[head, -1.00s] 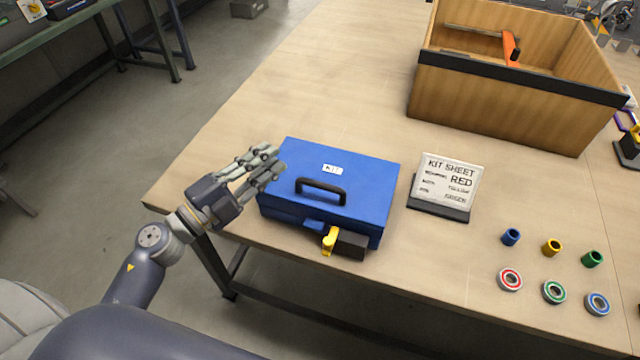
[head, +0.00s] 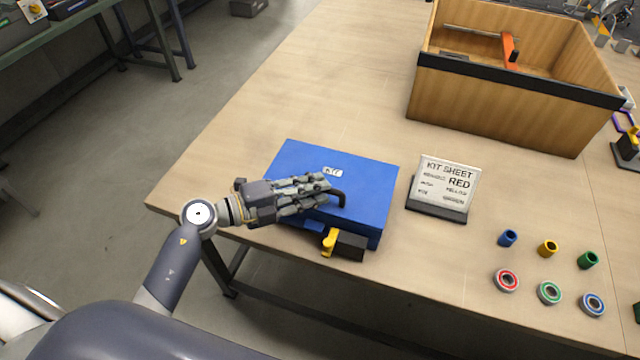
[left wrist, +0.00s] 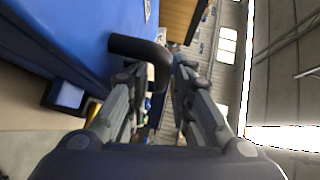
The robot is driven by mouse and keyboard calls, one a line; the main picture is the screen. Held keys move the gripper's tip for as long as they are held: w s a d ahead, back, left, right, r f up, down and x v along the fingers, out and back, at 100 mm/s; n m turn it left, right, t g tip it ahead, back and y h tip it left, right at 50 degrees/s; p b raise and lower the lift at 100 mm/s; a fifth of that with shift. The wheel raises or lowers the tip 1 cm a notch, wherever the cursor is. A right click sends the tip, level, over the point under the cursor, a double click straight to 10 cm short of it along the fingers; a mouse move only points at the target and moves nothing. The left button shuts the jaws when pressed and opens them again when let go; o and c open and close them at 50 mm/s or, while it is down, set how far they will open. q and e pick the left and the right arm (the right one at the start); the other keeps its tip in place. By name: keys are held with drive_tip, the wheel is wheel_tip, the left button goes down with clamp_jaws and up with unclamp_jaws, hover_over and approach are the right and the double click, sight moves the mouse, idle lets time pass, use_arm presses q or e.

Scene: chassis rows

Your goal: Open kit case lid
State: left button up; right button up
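The blue kit case (head: 375,190) stands near the table's front left edge with its lid shut. It also fills the upper left of the left wrist view (left wrist: 50,40). Its black handle (head: 342,199) is partly hidden by my left gripper (head: 327,189). In the left wrist view the handle (left wrist: 140,48) reaches between the two fingers, which stand apart on either side of it. I cannot tell whether they touch it. A yellow latch piece (head: 329,243) and a black block (head: 351,246) are at the case's front. My right gripper is out of view.
The kit sheet stand (head: 442,187) stands right of the case. Small coloured sleeves (head: 548,248) and bearings (head: 549,292) lie at the lower right. A large wooden bin (head: 490,108) stands at the back right. The table left of and behind the case is clear.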

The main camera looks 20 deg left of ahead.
use_arm(q)
drive_tip(key=shift+x, duration=0.85)
clamp_jaws()
drive_tip(key=shift+r, duration=0.1)
